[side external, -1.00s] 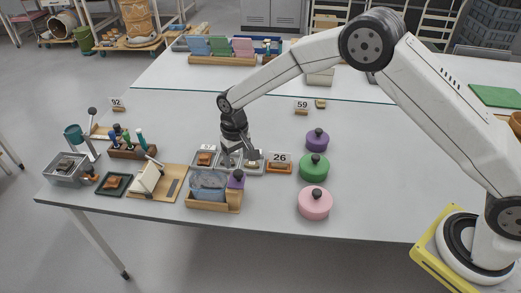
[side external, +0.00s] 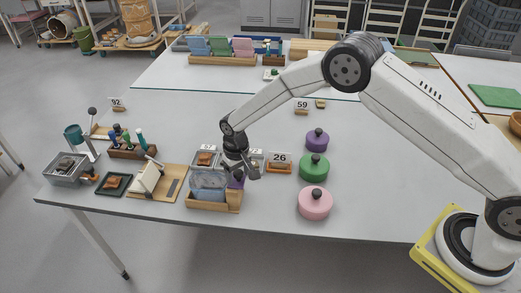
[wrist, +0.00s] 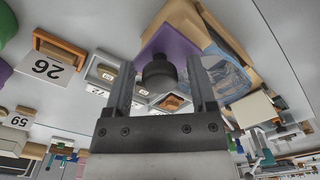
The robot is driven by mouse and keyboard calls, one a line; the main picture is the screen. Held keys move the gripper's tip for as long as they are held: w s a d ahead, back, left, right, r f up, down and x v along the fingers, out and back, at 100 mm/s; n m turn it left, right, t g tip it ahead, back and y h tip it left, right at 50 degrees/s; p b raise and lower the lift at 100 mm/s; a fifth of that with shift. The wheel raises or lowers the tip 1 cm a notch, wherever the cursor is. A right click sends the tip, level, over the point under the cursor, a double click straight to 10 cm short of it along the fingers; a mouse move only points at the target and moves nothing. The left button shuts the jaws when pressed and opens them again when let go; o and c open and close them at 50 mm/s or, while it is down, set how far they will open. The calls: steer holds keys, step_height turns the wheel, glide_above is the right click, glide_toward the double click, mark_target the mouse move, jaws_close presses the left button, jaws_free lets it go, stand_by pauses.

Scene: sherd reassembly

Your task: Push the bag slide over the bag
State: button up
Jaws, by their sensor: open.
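The bag (side external: 208,183), clear and bluish, stands in a wooden holder (side external: 215,206) near the table's front edge. The purple bag slide (side external: 236,183) is at the holder's right end, partly hidden by my gripper (side external: 250,176). In the wrist view the purple slide (wrist: 172,45) has a black knob (wrist: 159,72), and the bag (wrist: 228,78) lies to its right. My gripper (wrist: 160,75) is open, with one finger on each side of the knob. I cannot tell whether the fingers touch it.
Small trays (side external: 207,158) with sherds and a 26 card (side external: 279,158) stand just behind. Purple, green and pink (side external: 315,203) knobbed weights stand to the right. A wooden board with a white block (side external: 146,178) is left of the holder.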

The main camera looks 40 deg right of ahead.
steer(key=c, duration=0.8)
steer(key=shift+w+a, duration=0.8)
steer(key=shift+w, duration=0.05)
steer(key=o, duration=0.8)
steer(key=shift+r, duration=0.2)
steer(key=shift+r, duration=2.55)
steer(key=shift+s+d+r, duration=0.1)
